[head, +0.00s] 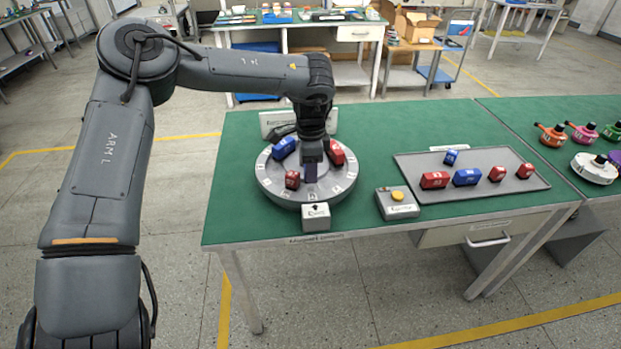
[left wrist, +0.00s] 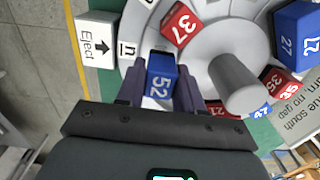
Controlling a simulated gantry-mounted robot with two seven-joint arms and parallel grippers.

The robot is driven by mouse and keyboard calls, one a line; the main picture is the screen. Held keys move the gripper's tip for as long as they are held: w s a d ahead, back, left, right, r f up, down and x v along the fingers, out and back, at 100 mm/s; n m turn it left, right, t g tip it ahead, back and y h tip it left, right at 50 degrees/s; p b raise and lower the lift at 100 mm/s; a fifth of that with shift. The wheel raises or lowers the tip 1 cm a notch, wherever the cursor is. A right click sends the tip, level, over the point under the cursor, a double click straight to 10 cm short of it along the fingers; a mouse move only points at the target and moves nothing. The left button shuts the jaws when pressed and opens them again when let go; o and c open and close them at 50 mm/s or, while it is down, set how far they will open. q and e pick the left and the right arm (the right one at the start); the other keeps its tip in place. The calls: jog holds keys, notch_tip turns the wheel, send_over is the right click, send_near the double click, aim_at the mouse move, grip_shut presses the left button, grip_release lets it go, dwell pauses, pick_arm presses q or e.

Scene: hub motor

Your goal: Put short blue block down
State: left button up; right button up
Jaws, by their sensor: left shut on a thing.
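My left gripper (head: 311,174) is over the front part of the round grey hub (head: 266,184). In the left wrist view its two purple fingers (left wrist: 160,92) are shut on a short blue block (left wrist: 160,74) marked 52. The block is at the hub's outer ring, between the central post (left wrist: 236,84) and the Eject label (left wrist: 97,42). I cannot tell whether it touches the ring floor. The arm and fingers hide most of it in the head view. My right gripper is not in view.
On the hub are a red block (head: 292,180), a blue block (head: 284,148) and another red block (head: 337,152). A box with a yellow button (head: 397,196) stands to the right. A grey tray (head: 408,165) holds several red and blue blocks. Bare green tabletop (head: 365,140) lies between.

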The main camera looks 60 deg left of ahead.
pick_arm(q)
jog(key=shift+f+b, duration=0.45)
jog(key=shift+f, duration=1.1)
jog(key=shift+f, duration=0.1)
jog(key=shift+s+a+f+b, duration=0.2)
jog(key=shift+f+b, duration=0.25)
jog(key=shift+f, duration=0.3)
jog(key=o, duration=0.9)
jog(key=shift+f, duration=0.1)
jog(key=shift+o, duration=1.1)
jog(key=shift+w, duration=0.1)
jog(key=shift+w+d+r, duration=0.1)
jog(key=shift+w+r, duration=0.05)
jog(key=shift+r, duration=0.25)
notch_tip(320, 180, up, 11)
jog(key=p, duration=0.4)
jog(key=shift+d+r, duration=0.1)
jog(key=shift+r, duration=0.1)
jog(key=shift+r+p, duration=0.3)
jog(key=shift+r, duration=0.55)
